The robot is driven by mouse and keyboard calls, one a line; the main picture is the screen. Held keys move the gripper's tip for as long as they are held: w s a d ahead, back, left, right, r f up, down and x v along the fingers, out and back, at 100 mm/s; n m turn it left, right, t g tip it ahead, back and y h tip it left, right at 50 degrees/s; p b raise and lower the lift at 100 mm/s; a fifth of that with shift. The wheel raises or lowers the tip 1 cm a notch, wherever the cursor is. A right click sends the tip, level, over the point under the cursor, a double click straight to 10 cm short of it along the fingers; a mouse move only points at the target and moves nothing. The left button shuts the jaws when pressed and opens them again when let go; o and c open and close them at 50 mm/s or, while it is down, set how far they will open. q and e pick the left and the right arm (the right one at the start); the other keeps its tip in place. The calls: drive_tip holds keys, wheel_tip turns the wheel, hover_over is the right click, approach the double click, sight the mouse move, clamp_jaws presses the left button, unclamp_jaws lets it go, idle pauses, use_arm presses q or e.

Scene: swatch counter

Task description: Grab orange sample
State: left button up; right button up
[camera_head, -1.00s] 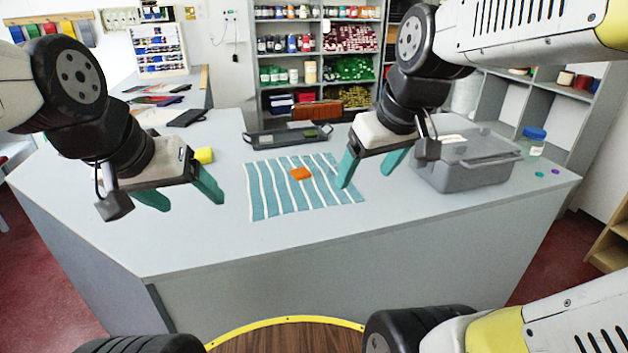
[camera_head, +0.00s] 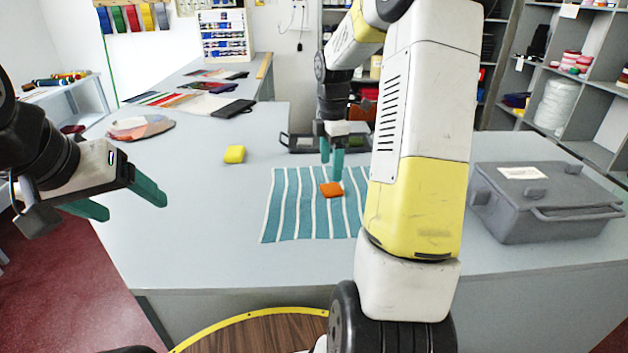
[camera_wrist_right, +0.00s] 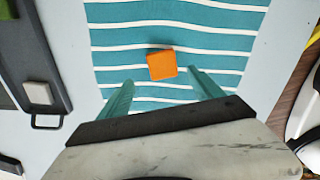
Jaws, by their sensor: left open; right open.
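My right gripper (camera_head: 333,172) is open, just behind and above the orange sample. In the right wrist view the orange sample (camera_wrist_right: 162,65) lies ahead of and between the two spread fingertips (camera_wrist_right: 160,76), with nothing held. It looks apart from both fingers. My left gripper (camera_head: 125,198) is open and empty at the left, over the counter's left edge.
A yellow block (camera_head: 234,154) lies left of the cloth. A dark tray (camera_head: 300,144) stands behind it, partly hidden by my right arm. A lidded grey bin (camera_head: 545,205) stands at the right. A black flat item (camera_head: 234,108) lies at the back left. The counter's front left is clear.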

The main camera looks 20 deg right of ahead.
sight(331, 188)
drive_tip(key=f, duration=0.6)
drive_tip(key=shift+s+d+f, duration=0.1)
drive_tip(key=shift+s, duration=0.15)
drive_tip(key=shift+c, duration=0.3)
drive_tip(key=c, duration=1.3)
drive_tip(key=shift+c, duration=0.2)
